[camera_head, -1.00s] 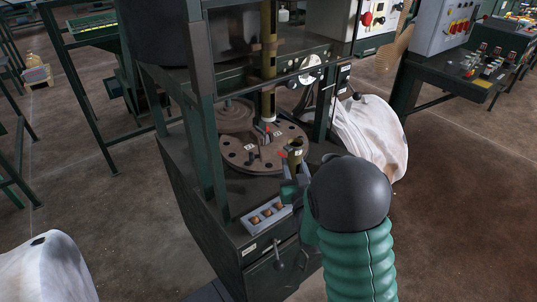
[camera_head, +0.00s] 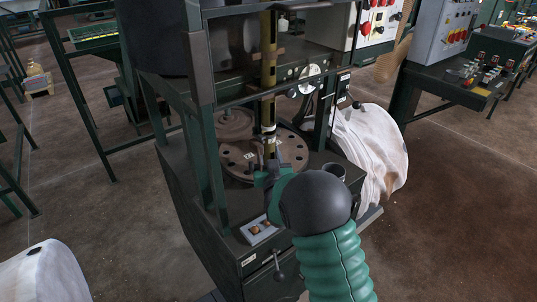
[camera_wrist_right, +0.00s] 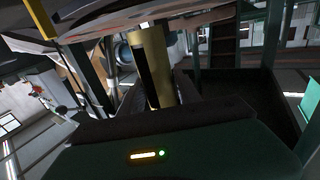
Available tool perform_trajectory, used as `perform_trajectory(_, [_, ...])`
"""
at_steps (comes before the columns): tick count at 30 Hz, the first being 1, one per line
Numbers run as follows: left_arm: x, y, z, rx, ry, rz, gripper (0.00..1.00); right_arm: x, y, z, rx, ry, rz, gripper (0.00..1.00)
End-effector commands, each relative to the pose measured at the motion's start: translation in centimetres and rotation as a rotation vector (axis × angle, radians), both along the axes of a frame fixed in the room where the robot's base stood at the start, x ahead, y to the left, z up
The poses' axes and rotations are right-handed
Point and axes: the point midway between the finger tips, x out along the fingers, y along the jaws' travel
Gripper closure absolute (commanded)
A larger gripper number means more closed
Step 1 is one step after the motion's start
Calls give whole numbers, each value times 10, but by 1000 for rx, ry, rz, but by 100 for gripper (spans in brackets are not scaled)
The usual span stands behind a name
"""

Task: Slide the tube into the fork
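A brass-coloured tube (camera_wrist_right: 163,62) with a dark slot or shadow along one side stands between my right gripper's fingers in the right wrist view, filling the gap. My right gripper (camera_head: 267,172) is shut on it, just in front of the machine's round plate. In the head view the held tube is mostly hidden and lines up with a tall upright brass column (camera_head: 268,62), whose lower part looks dark with a pale band. I cannot tell whether the two touch. No fork can be made out clearly. My left gripper is out of view.
The round plate with holes (camera_head: 236,160) sits on the dark machine cabinet between green posts (camera_head: 211,150). A dark cup-like part (camera_head: 333,172) stands at the cabinet's right corner. A control desk (camera_head: 470,85) stands farther right.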

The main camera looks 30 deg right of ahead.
Motion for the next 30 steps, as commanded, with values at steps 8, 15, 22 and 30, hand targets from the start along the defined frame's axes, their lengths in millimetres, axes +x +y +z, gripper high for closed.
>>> perform_trajectory(8, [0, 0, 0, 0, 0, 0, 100, 0, 0, 0, 0, 0, 0, 45])
perform_trajectory(15, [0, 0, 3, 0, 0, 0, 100, -8, 4, -2, 0, 1, 0, 45])
perform_trajectory(22, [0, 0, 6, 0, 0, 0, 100, -61, 29, -2, 1, 2, 1, 45])
perform_trajectory(30, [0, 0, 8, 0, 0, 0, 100, -126, 60, -2, 1, 2, 3, 45])
